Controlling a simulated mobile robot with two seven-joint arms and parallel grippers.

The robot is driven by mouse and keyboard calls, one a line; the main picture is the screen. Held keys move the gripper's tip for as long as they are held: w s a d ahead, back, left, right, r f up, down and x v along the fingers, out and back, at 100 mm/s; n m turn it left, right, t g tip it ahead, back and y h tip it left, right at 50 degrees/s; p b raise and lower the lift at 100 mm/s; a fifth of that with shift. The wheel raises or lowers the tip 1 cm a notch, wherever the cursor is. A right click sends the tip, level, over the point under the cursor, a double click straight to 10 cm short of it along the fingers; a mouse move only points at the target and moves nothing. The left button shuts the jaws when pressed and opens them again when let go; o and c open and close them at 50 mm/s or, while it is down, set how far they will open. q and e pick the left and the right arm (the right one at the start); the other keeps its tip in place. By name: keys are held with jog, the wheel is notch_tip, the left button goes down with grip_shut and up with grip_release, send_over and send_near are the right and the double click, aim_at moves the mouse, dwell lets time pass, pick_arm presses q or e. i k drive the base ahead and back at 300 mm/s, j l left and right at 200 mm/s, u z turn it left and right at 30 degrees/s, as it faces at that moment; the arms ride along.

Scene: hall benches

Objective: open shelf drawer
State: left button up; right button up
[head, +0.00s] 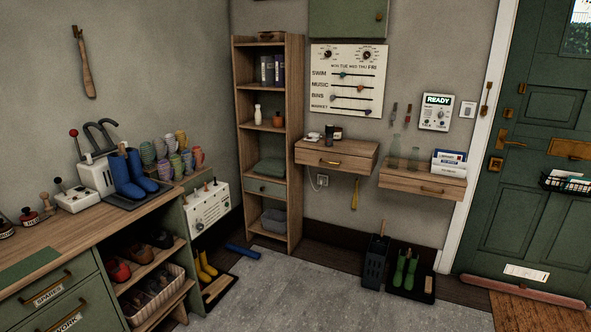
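A tall narrow wooden shelf (295,150) stands against the back wall. A green drawer (256,187) with a small knob is set low in it, below a folded green cloth (270,168). The drawer front looks flush with the shelf, so the drawer appears closed. Neither of my grippers shows in the head view.
A wooden counter (50,250) with boots, cups and devices runs along the left. Two wall shelves with drawers, a left one (325,158) and a right one (415,183), hang right of the tall shelf. Yellow boots (205,268) stand near the counter. The central floor (310,295) is clear.

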aim_at(348, 164)
jog(key=i, duration=1.4)
jog(key=i+z, duration=0.2)
jog(key=i, duration=0.2)
jog(key=i+j+z, duration=0.15)
jog(key=i, duration=0.3)
jog(key=i+j+z, duration=0.2)
jog(key=i, duration=0.2)
jog(key=i+j+z, duration=0.9)
jog(key=i+j, duration=0.05)
jog(key=i, duration=0.1)
